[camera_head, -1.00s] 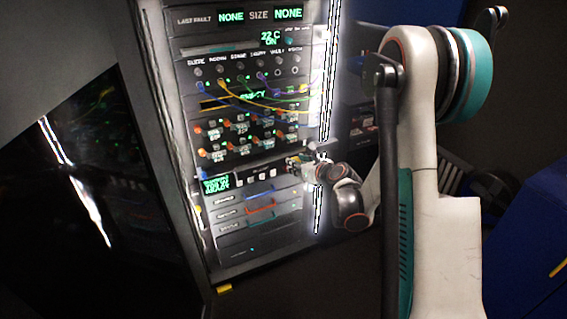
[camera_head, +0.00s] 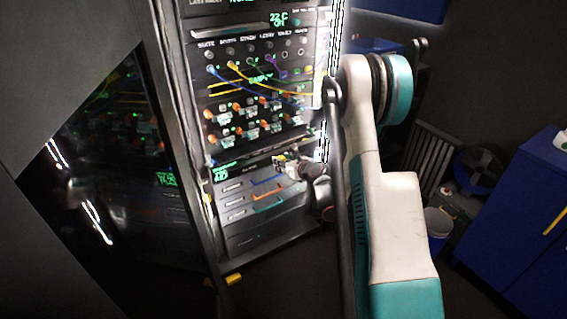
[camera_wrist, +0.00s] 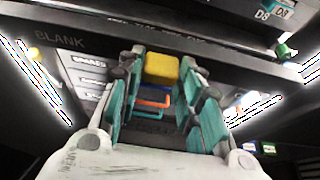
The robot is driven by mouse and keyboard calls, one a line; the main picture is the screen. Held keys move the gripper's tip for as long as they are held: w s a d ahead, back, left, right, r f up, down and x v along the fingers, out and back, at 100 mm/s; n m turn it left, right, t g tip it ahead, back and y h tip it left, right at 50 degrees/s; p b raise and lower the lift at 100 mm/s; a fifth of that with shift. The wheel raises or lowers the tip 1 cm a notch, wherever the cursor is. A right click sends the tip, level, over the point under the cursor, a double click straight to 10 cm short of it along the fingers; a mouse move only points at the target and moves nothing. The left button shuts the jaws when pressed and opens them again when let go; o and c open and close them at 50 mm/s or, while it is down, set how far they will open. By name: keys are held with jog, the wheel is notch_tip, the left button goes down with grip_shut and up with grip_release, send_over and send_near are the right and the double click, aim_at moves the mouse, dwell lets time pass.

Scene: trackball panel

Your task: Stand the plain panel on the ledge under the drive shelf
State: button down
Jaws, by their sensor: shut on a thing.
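In the wrist view the plain panel is a long dark bar (camera_wrist: 60,40) marked BLANK, lying across the upper picture. My gripper (camera_wrist: 162,82), with teal fingers, is shut on the panel's yellow grip (camera_wrist: 161,67). The drive shelf shows just above it, with a D8 label (camera_wrist: 275,10). In the head view my gripper (camera_head: 285,164) is at the rack front, under the drive shelf's orange-marked rows (camera_head: 247,117). A dark strip lies beside it, but I cannot tell the panel from the rack there. The ledge is hidden, and whether the panel touches it cannot be told.
Drawers with blue, orange and green handles (camera_head: 265,195) sit below the gripper. Cables (camera_head: 250,75) hang above the drive shelf. A glossy dark door (camera_head: 100,180) stands at the left. A blue cabinet (camera_head: 515,215) and a bin (camera_head: 438,225) are at the right.

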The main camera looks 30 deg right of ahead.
aim_at(278, 155)
jog(key=shift+w, duration=2.8)
jog(key=w, duration=0.7)
jog(key=shift+a, duration=0.2)
dwell(1.8)
jog(key=c, duration=1.1)
grip_release()
jog(key=shift+o, duration=0.2)
jog(key=v, duration=1.2)
jog(key=shift+r, duration=0.1)
